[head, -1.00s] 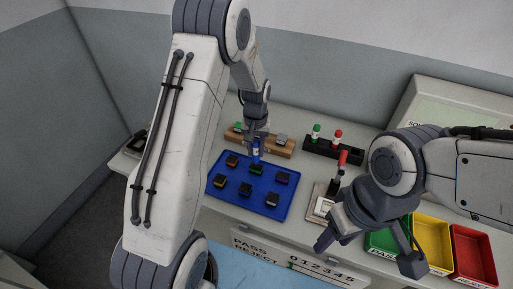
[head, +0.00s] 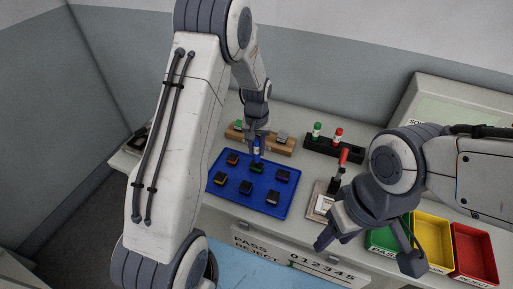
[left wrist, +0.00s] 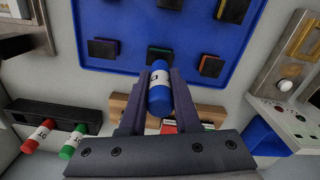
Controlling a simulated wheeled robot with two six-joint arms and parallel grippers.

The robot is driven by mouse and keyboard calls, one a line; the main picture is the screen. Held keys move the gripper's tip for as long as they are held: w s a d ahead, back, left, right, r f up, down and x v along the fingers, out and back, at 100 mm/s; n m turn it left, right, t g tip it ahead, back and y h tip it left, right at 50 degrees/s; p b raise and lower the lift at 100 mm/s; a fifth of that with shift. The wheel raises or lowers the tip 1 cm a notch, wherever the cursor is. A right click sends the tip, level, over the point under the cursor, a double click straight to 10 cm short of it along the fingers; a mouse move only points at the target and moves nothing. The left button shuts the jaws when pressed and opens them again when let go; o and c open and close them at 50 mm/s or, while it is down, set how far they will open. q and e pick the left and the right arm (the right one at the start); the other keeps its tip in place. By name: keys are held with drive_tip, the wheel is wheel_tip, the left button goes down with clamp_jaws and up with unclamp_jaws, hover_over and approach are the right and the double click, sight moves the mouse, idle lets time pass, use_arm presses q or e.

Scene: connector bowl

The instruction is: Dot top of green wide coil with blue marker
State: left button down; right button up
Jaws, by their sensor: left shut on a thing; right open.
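My left gripper (head: 257,138) is shut on the blue marker (head: 257,150), which it holds over the far row of the blue tray (head: 286,207). In the left wrist view the blue marker (left wrist: 160,85) sits between the fingers (left wrist: 160,98). A dark block with a green edge (left wrist: 160,52), apparently the green wide coil, lies just beyond the marker in the middle of the row. In the head view the marker and gripper partly hide this coil. I cannot tell whether the tip touches it. My right gripper (head: 366,238) is open and empty at the table's front right.
Several other dark coils with coloured edges lie in the tray. A wooden block (head: 268,143) stands behind it. A black rack (head: 333,148) holds a green and a red marker. Green, yellow (head: 432,243) and red bins (head: 473,252) stand at the right, near my right arm.

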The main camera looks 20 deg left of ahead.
sight(257, 140)
use_arm(q)
drive_tip(key=shift+f, duration=0.4)
idle(1.0)
drive_tip(key=shift+r+p, duration=2.7)
drive_tip(key=shift+r, duration=0.85)
